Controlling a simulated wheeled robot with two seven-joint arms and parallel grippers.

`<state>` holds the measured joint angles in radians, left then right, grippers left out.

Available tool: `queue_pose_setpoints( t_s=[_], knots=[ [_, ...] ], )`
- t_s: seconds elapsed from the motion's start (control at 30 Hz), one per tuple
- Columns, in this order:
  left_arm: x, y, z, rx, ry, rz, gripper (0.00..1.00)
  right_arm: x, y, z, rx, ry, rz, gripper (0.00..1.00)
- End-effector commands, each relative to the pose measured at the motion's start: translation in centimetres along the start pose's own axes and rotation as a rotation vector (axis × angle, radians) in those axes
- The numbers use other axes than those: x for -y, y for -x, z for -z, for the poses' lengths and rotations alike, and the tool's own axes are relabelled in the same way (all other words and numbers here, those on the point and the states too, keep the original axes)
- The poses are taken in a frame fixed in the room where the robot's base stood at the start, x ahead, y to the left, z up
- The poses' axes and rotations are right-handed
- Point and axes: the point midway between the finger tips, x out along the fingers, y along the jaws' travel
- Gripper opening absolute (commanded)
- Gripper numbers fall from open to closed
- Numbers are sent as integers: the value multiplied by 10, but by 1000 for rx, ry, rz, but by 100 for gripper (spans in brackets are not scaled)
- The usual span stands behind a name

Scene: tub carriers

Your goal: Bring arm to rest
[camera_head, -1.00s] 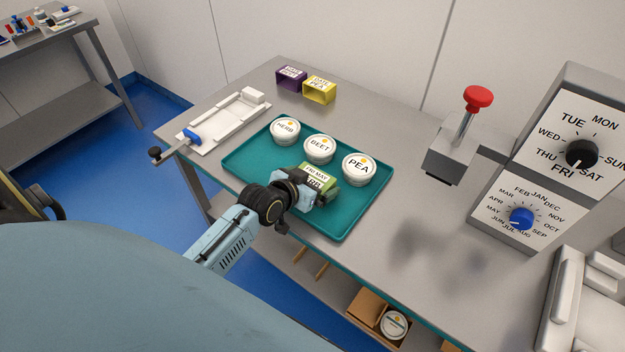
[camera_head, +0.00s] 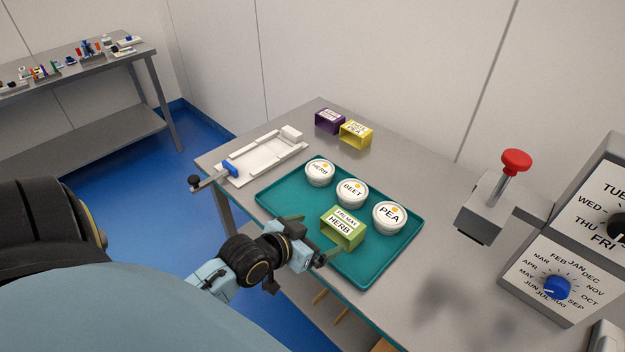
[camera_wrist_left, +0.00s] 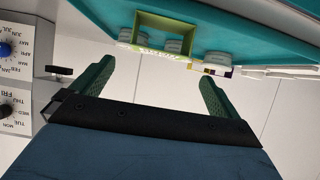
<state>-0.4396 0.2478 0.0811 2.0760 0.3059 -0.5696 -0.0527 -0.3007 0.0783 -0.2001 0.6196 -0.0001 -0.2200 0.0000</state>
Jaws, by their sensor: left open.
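My left gripper (camera_head: 312,239) is open and empty at the near edge of the teal tray (camera_head: 376,272). In the left wrist view its two green fingers (camera_wrist_left: 155,82) stand wide apart with nothing between them. The green carrier marked FRI MAY HERB (camera_head: 343,228) stands on the tray, just beyond the fingers and apart from them. It also shows in the left wrist view (camera_wrist_left: 189,24). Three white tubs, HERB (camera_head: 319,173), BEET (camera_head: 351,193) and PEA (camera_head: 389,216), stand in a row behind it on the tray. My right gripper is not in view.
A purple carrier (camera_head: 329,121) and a yellow carrier (camera_head: 356,134) stand at the back of the table. A white fixture with a blue slider (camera_head: 230,168) lies at the left. A red-knobbed lever (camera_head: 516,162) and a dial panel (camera_head: 557,287) stand at the right.

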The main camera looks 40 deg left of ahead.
Motion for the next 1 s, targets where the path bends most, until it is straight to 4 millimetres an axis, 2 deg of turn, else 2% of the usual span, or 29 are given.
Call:
queue_pose_setpoints(
  t_s=[0.13,0.7,0.87,1.0],
  knots=[
    [0,6,0,0,-1,0,100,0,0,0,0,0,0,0],
    [-2,7,-1,7,-1,-2,100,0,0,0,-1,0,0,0],
    [-22,17,-16,115,-18,-25,100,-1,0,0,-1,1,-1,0],
    [-52,43,-40,308,-50,-48,100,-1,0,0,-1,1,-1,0]
  ],
)
